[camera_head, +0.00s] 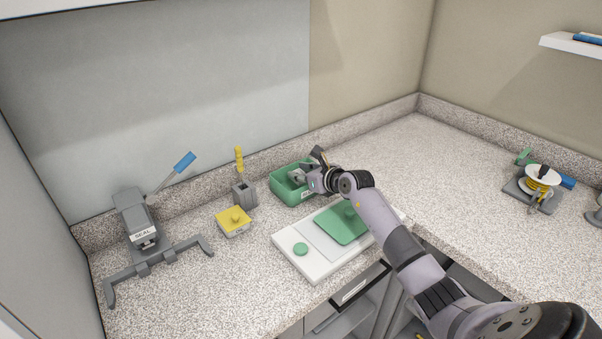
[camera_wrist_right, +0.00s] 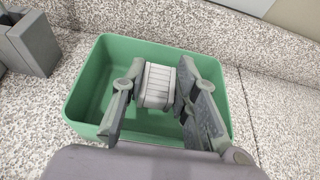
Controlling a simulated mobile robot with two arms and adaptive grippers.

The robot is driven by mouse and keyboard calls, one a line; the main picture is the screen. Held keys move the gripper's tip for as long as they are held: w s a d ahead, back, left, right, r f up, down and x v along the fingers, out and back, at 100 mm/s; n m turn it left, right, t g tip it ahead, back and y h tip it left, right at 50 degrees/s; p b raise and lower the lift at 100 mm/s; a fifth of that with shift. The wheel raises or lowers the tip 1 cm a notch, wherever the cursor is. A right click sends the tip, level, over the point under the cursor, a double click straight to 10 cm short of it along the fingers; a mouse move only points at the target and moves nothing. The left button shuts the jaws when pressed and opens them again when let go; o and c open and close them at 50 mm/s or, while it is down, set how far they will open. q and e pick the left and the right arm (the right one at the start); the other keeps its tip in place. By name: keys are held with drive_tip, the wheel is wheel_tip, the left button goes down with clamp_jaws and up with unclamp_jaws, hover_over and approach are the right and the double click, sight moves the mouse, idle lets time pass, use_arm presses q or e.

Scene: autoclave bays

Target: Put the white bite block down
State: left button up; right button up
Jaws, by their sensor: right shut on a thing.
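My right gripper (camera_head: 299,176) reaches over the green bin (camera_head: 283,193) near the back of the counter. In the right wrist view the right gripper (camera_wrist_right: 165,105) is shut on the white bite block (camera_wrist_right: 157,87), a small ribbed block between its fingers. The block is over or inside the green bin (camera_wrist_right: 85,100); I cannot tell whether it touches the bin's floor. The bin's floor around the fingers looks empty. In the head view the block is mostly hidden by the gripper. My left gripper is not in view.
A white board (camera_head: 298,262) with green pads lies in front of the bin. A grey holder (camera_head: 244,195) with a yellow tool and a yellow block (camera_head: 233,222) stand left. A grey sealer (camera_head: 137,220) is further left.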

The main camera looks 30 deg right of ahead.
drive_tip(key=shift+s+f, duration=0.1)
drive_tip(key=shift+f, duration=0.3)
drive_tip(key=o, duration=1)
drive_tip(key=shift+s+a+f, duration=0.1)
drive_tip(key=shift+a+f, duration=0.05)
drive_tip(key=shift+f, duration=0.05)
drive_tip(key=shift+r+p, duration=0.35)
drive_tip(key=shift+r, duration=0.25)
drive_tip(key=shift+s+d, duration=0.2)
drive_tip(key=shift+s, duration=0.05)
drive_tip(key=shift+r+b+v, duration=0.15)
drive_tip(key=shift+b+v, duration=0.15)
drive_tip(key=shift+v, duration=1.6)
drive_tip(key=shift+r+b+v, duration=0.15)
drive_tip(key=shift+b+v, duration=0.1)
drive_tip(key=shift+v, duration=1.65)
drive_tip(key=shift+r+b+v, duration=0.2)
drive_tip(key=shift+b+v, duration=0.1)
drive_tip(key=shift+v, duration=1.6)
drive_tip(key=shift+w, duration=0.15)
